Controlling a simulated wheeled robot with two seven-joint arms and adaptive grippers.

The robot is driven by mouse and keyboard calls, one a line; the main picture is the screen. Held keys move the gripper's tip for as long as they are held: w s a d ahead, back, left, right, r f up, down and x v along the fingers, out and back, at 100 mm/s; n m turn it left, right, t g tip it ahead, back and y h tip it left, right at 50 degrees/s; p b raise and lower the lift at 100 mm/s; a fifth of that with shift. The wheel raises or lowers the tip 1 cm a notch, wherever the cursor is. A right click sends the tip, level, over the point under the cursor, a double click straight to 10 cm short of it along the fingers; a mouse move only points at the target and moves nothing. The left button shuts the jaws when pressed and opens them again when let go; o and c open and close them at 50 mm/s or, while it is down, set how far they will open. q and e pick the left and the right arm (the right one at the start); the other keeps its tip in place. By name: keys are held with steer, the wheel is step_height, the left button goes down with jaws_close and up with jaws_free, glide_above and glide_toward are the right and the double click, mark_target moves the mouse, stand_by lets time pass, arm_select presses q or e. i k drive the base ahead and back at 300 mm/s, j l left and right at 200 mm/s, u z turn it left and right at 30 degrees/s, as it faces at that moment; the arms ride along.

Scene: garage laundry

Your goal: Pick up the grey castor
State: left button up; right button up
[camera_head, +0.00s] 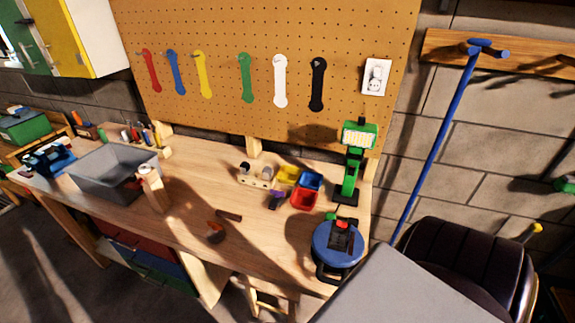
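I cannot pick out a grey castor with certainty. A small dark, rounded piece (245,167) sits at the left end of a pale wooden holder (256,182) on the workbench (185,200); it is too small to identify. A reddish-brown piece (215,236) and a dark brown bar (229,215) lie on the bench nearer the front edge. Neither of my grippers is in view.
A grey open bin (88,183) stands at the bench's left. Yellow, blue and red small bins (303,200), a green stand (349,175) and a round blue device (335,250) occupy the right. A dark padded seat (470,262) is right of the bench.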

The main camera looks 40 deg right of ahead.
mark_target(267, 171)
steer(key=i+z, duration=0.2)
steer(key=z, duration=0.2)
steer(key=i+z, duration=0.2)
steer(key=z, duration=0.2)
steer(key=i+j+z, duration=0.1)
steer(key=z, duration=0.25)
steer(key=i+j+z, duration=0.15)
steer(key=z, duration=0.25)
steer(key=j+u, duration=0.2)
steer(key=u, duration=0.3)
steer(key=k+j+u, duration=0.1)
steer(key=j+u, duration=0.15)
steer(key=u, duration=0.25)
